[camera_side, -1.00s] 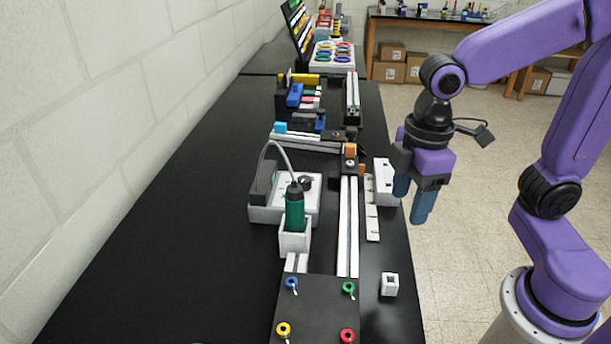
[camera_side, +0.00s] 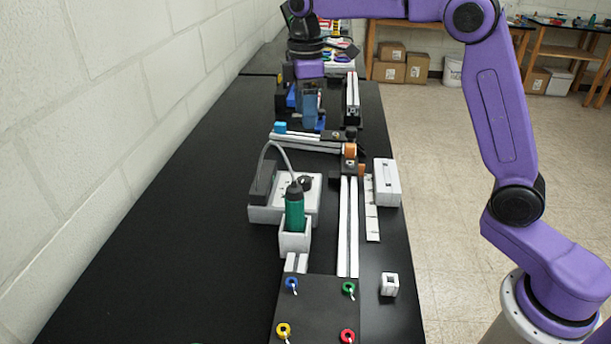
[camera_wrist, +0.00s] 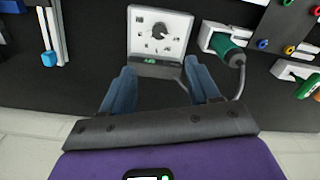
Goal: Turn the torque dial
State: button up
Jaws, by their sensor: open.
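The torque dial is a black round knob (camera_side: 306,184) on a white station box (camera_side: 312,208), left of the rails. In the wrist view the knob (camera_wrist: 159,31) faces me on a white panel (camera_wrist: 181,24) with small marks around it. Its exact setting is too small to read. My gripper (camera_side: 310,124) is beyond the box in the side view, pointing down over the far parts. In the wrist view my gripper (camera_wrist: 158,65) has its two blue fingers apart and empty, with the panel ahead between them. It is not touching the knob.
A green tool (camera_side: 295,210) stands in a white holder (camera_side: 294,242) beside the station, with a grey cable (camera_side: 284,151) arching over to a dark upright block (camera_side: 264,184). Aluminium rails (camera_side: 348,230) run alongside. A small white cube (camera_side: 389,285) lies front right. The left table side is clear.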

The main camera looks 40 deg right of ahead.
aim_at(305, 178)
notch_tip(305, 178, down, 17)
jog(key=shift+w+d+f, duration=0.1)
jog(key=shift+f, duration=0.1)
dwell(0.5)
jog(key=c, duration=1)
